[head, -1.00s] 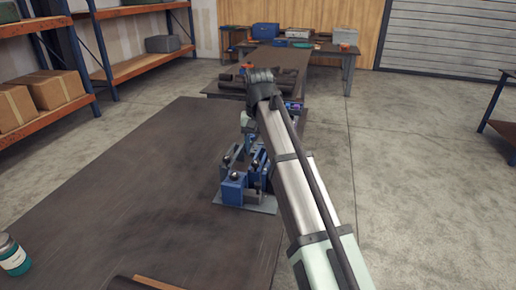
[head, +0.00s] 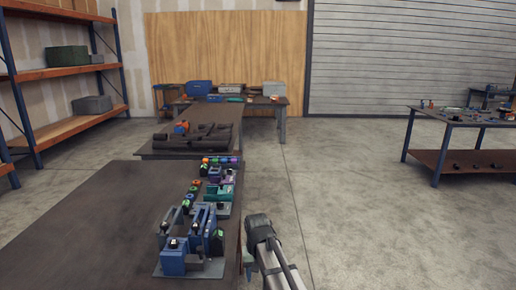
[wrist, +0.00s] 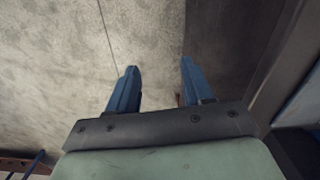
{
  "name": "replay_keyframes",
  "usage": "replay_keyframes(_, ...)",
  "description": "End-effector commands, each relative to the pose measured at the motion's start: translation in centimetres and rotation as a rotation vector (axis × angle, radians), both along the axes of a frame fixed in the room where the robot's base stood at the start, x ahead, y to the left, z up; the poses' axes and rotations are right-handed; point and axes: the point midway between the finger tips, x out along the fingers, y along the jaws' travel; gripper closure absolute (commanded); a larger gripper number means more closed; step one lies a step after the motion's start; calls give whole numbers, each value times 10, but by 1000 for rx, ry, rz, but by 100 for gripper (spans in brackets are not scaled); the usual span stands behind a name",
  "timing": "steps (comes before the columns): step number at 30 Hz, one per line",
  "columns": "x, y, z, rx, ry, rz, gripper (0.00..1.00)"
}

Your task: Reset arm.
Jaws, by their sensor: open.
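My gripper shows in the wrist view (wrist: 158,85) with its two blue fingers apart and nothing between them. Bare concrete floor and a dark surface lie beyond the fingertips. In the head view my arm reaches up from the bottom, just right of the dark table's (head: 90,230) right edge. The gripper's fingers are mostly hidden there behind the arm's end.
A blue clamp fixture (head: 190,245) on a grey plate stands at the table's right edge. Several small coloured parts (head: 215,170) sit behind it. Dark pipes (head: 200,137) lie on a farther table. Shelves (head: 70,110) stand left. Open floor (head: 350,190) lies right.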

Motion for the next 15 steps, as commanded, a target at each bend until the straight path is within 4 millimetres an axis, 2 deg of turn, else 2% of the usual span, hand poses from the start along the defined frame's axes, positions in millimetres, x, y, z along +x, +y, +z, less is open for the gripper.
replay_keyframes(1,-11,-15,-17,1,2,-11,48)
replay_keyframes(6,-31,-58,-68,4,-1,-42,48)
replay_keyframes(15,-83,-128,-146,7,-4,-96,48)
